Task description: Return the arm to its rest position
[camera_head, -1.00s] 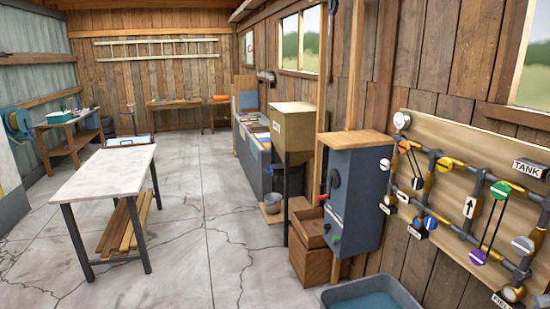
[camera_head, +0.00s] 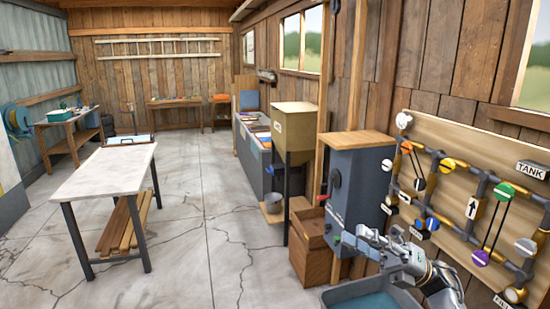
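My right gripper (camera_head: 357,239) is in the lower right of the head view, at the end of my metallic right arm, which comes in from the bottom right edge. It appears in front of the lower part of the grey control box (camera_head: 355,190) and above the blue-grey tub (camera_head: 345,292). Nothing is seen held in it. Its fingers are small and overlap the box, so I cannot tell whether they are open or shut. My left gripper is not in view.
A pipe board with coloured valve handles (camera_head: 507,192) and a TANK label is on the right wall. A wooden crate (camera_head: 313,258) stands beside the box. A white-topped table (camera_head: 105,183) stands at left. The cracked floor (camera_head: 195,240) between is clear.

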